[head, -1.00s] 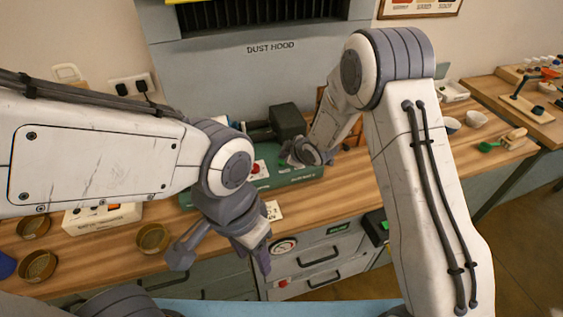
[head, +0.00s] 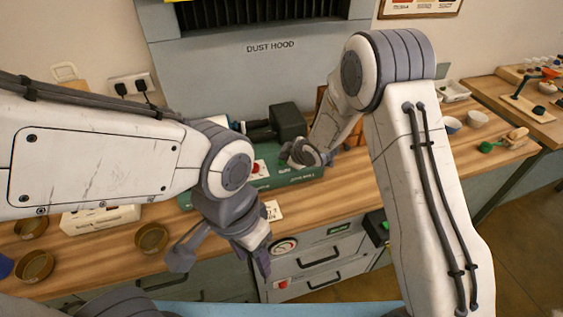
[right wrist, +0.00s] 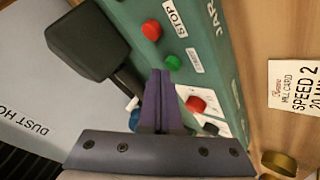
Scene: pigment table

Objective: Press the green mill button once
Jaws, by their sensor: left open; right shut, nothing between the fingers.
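The green mill (head: 284,178) stands on the wooden bench under the dust hood; its panel (right wrist: 200,22) fills much of the right wrist view. The small round green button (right wrist: 173,62) sits beside the START label, between the red STOP button (right wrist: 151,30) and a red knob (right wrist: 195,104). My right gripper (right wrist: 160,72) is shut and empty, its purple fingertips very close to the green button in the picture; I cannot tell whether they touch. In the head view my right gripper (head: 288,156) is over the mill and hides the button. My left gripper (head: 222,268) is open and empty in front of the bench.
A mill card (right wrist: 294,86) reading SPEED 2 lies beside the mill. The mill's dark block (right wrist: 87,40) rises near my right fingers. Brass bowls (head: 152,238) stand at the left of the bench. Small white cups (head: 477,119) stand at the right.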

